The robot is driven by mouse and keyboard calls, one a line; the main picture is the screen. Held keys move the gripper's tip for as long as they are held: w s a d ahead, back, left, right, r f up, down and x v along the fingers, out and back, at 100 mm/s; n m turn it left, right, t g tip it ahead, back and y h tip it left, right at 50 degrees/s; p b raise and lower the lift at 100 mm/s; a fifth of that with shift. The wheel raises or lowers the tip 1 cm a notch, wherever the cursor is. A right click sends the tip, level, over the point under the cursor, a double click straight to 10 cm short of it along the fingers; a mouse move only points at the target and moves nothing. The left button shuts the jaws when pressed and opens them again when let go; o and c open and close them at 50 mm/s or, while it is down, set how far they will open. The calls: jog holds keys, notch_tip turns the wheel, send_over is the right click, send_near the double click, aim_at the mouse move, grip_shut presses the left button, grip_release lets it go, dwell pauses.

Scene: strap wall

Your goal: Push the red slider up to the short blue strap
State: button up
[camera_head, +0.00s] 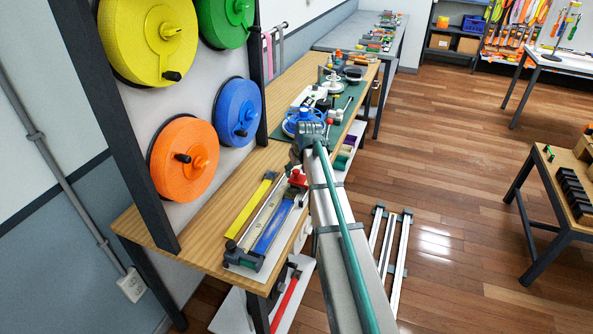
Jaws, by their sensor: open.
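The red slider (298,177) shows as a small red knob at the far right end of a rail fixture on the wooden bench, close to the left side of my arm. The short blue strap (271,229) lies flat in the fixture, nearer to me than the slider, with a bare gap between them. A long yellow strap (250,206) lies on the left side of the same fixture. A dark green end block (243,260) closes its near end. My arm reaches from the bottom edge up past the slider. My gripper's fingers cannot be made out; the arm hides that area.
Yellow, green, blue and orange reels (183,158) hang on a panel left of the bench. A dark upright post (115,125) stands before them. Tools and small parts crowd the bench's far half on a green mat (345,108). Metal rails (389,245) lie on the floor at right.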

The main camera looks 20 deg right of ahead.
jog(key=v, duration=1.2)
jog(key=shift+a, duration=0.1)
